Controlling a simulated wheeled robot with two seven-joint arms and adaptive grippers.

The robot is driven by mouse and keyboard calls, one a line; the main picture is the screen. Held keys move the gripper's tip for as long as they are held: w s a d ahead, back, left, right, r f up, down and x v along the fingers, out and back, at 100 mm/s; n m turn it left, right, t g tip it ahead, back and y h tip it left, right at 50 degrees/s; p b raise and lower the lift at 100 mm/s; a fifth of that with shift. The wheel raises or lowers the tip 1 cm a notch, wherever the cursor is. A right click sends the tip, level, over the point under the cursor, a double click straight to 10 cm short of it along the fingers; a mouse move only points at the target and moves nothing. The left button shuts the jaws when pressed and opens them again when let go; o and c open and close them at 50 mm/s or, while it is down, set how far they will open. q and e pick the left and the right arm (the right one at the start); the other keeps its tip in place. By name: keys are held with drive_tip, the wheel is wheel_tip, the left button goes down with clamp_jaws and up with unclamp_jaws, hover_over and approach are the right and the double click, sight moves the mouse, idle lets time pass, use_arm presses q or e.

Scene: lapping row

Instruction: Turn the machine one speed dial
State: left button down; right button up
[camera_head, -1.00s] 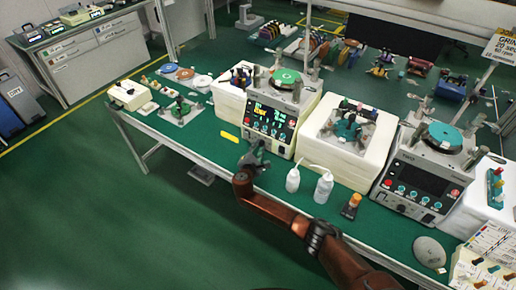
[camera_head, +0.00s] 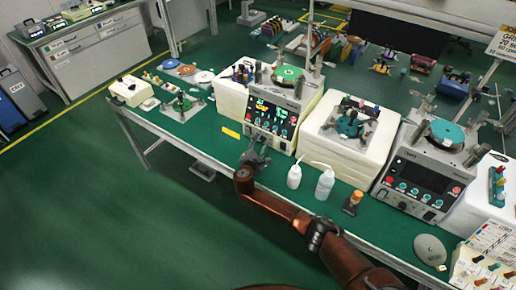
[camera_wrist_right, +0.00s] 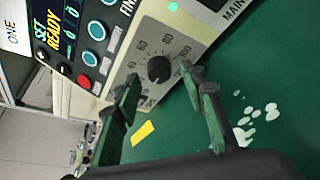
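Machine one (camera_head: 270,118) stands on the green bench with its display lit; the wrist view shows part of the label "ONE" and "SET READY". Its speed dial (camera_wrist_right: 159,69) is a black round knob on a pale panel with a numbered scale. My right gripper (camera_head: 255,158) is in front of the machine's lower front in the head view. My left gripper is not in view.
Two white bottles (camera_head: 325,185) and an orange-capped bottle (camera_head: 352,203) stand right of my gripper near the bench's front edge. A yellow label (camera_wrist_right: 142,133) lies below the dial in the wrist view. Machine two (camera_head: 425,175) is farther right.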

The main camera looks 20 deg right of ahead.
drive_tip(key=v, duration=1.1)
drive_tip(key=shift+s+a, duration=0.2)
drive_tip(key=shift+s, duration=0.15)
drive_tip(key=shift+a, duration=0.1)
